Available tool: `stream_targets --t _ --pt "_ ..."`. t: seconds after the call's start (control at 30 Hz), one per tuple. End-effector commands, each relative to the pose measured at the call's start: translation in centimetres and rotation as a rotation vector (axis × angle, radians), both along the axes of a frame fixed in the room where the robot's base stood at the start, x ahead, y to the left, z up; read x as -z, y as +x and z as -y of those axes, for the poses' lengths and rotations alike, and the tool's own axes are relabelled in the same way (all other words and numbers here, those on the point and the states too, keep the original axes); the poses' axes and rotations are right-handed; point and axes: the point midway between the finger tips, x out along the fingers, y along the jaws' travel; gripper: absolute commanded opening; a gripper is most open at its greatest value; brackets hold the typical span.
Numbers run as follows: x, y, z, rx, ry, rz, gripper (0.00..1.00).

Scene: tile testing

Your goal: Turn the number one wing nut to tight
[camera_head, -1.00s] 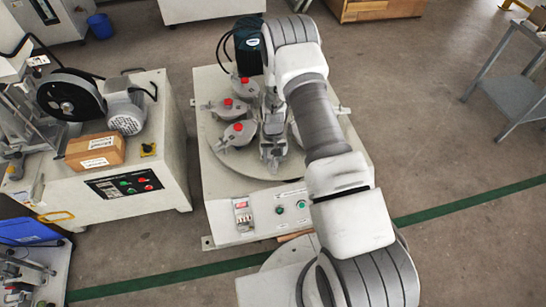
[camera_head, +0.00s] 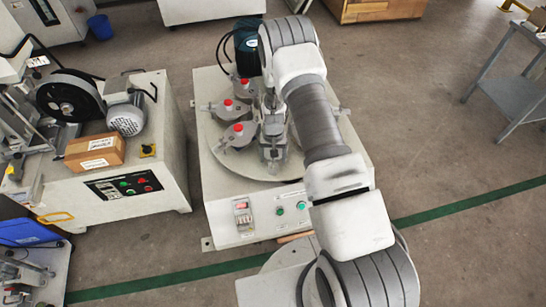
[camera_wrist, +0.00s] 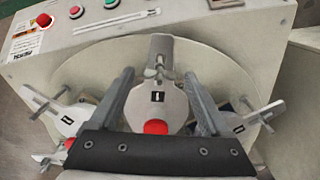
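In the wrist view, a grey clamp plate (camera_wrist: 157,104) with a small dark number mark lies at the middle, and a red knob (camera_wrist: 156,127) sits at its near end. A small screw fitting (camera_wrist: 159,62) shows in its far slotted end; I cannot clearly make out the wing nut's wings. My gripper (camera_wrist: 159,76) is open, with one finger on each side of this plate and nothing visibly held between them. Whether the fingers touch the plate is unclear. In the head view, my arm hides much of the gripper.
Similar plates flank the middle one, left (camera_wrist: 70,118) and right (camera_wrist: 232,122), with protruding screws. They sit on a round turntable (camera_head: 250,176). The control panel (camera_head: 243,219) with buttons is at the front. A motor (camera_head: 247,48) stands behind. Another machine (camera_head: 158,175) stands left.

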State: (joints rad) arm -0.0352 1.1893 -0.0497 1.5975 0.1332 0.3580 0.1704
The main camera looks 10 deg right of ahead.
Motion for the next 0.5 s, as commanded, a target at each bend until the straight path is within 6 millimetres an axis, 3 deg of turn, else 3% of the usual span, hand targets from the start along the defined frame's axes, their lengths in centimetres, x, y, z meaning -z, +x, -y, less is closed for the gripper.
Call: stream_targets --t 0.27,0.5 --pt "-0.2 0.0 0.0 -0.001 0.000 0.001 0.80" --pt "-3.9 0.1 0.0 -0.002 -0.001 0.004 0.80"
